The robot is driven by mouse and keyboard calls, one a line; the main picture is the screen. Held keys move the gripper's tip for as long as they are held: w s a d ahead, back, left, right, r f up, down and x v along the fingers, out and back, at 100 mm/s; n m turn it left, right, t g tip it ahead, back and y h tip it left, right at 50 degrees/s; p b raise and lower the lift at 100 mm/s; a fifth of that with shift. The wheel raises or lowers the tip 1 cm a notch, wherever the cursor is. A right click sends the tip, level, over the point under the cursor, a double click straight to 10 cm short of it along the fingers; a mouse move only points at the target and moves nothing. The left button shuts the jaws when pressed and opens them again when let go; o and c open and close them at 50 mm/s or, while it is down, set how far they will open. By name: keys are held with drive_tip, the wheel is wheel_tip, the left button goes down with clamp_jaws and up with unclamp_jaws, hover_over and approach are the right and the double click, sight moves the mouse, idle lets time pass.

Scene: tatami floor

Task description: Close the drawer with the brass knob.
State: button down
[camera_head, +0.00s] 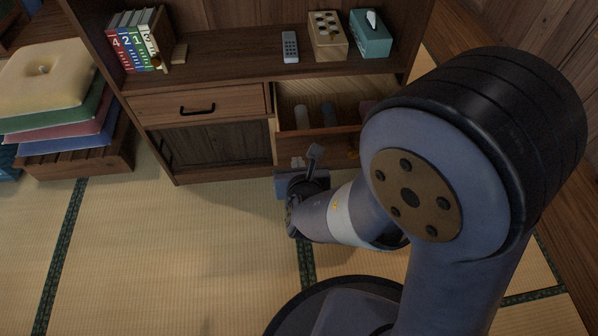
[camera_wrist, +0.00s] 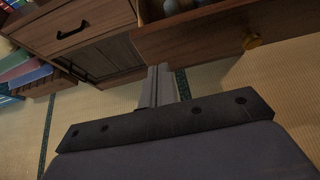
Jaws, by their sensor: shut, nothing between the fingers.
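The drawer with the brass knob (camera_head: 320,143) is pulled out from the right half of the wooden cabinet. Several rolled or rounded items lie inside it. Its front also shows in the wrist view (camera_wrist: 205,36), with the round brass knob (camera_wrist: 252,42) on its right part. In the head view the knob is mostly hidden by my arm. My gripper (camera_head: 299,163) is shut and empty, low in front of the left part of the drawer front. In the wrist view my gripper fingers (camera_wrist: 160,72) point towards the drawer's left end; I cannot tell whether they touch it.
A closed drawer with a black handle (camera_head: 198,109) sits left of the open one, above a cabinet door (camera_head: 208,148). Books (camera_head: 135,42), a remote (camera_head: 290,46), a dotted box (camera_head: 327,36) and a tissue box (camera_head: 370,36) stand on the shelf. Cushions (camera_head: 48,78) are stacked left. The tatami is clear.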

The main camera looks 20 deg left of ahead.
sight(293, 139)
drive_tip(key=x, duration=0.2)
drive_tip(key=b+x, duration=0.1)
drive_tip(key=x, duration=0.2)
drive_tip(key=r+x, duration=0.1)
drive_tip(key=x, duration=0.1)
drive_tip(key=shift+w+a, duration=0.25)
drive_tip(key=shift+w, duration=0.25)
drive_tip(key=shift+w+a, duration=0.25)
drive_tip(key=shift+w, duration=0.2)
